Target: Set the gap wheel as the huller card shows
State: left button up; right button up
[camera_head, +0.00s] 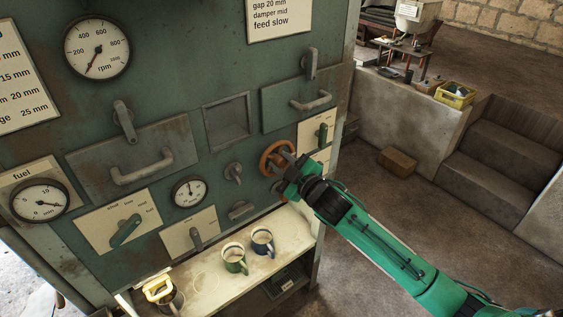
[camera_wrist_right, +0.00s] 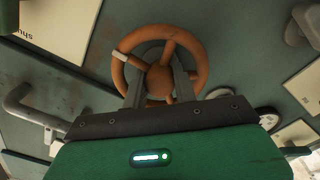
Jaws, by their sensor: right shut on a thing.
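The orange-brown gap wheel (camera_head: 264,160) sits on the right part of the green machine panel. In the right wrist view the wheel (camera_wrist_right: 161,79) shows spokes, a round hub and a pale mark at its upper left rim. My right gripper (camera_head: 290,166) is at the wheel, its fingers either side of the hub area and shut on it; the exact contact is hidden. A card (camera_head: 282,12) at the top reads "gap 20 mm, damper mid, feed slow"; its heading is cut off. A small dial (camera_head: 188,192) is left of the wheel. My left gripper is out of view.
Two mugs (camera_head: 234,258) (camera_head: 262,241) stand on the pale shelf (camera_head: 205,283) below the panel. Levers, handles and gauges project from the panel. The floor at right is open, with a box (camera_head: 397,161) and steps.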

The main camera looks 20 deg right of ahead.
dwell(0.3)
jog(key=o, duration=0.7)
jog(key=shift+s+d+f+b, duration=0.15)
jog(key=shift+s+b, duration=0.2)
jog(key=shift+s, duration=0.15)
jog(key=b+v, duration=0.4)
jog(key=v, duration=0.8)
jog(key=shift+s+r+b, duration=0.25)
jog(key=shift+s+b, duration=0.05)
jog(key=shift+b, duration=0.05)
jog(key=shift+d, duration=0.15)
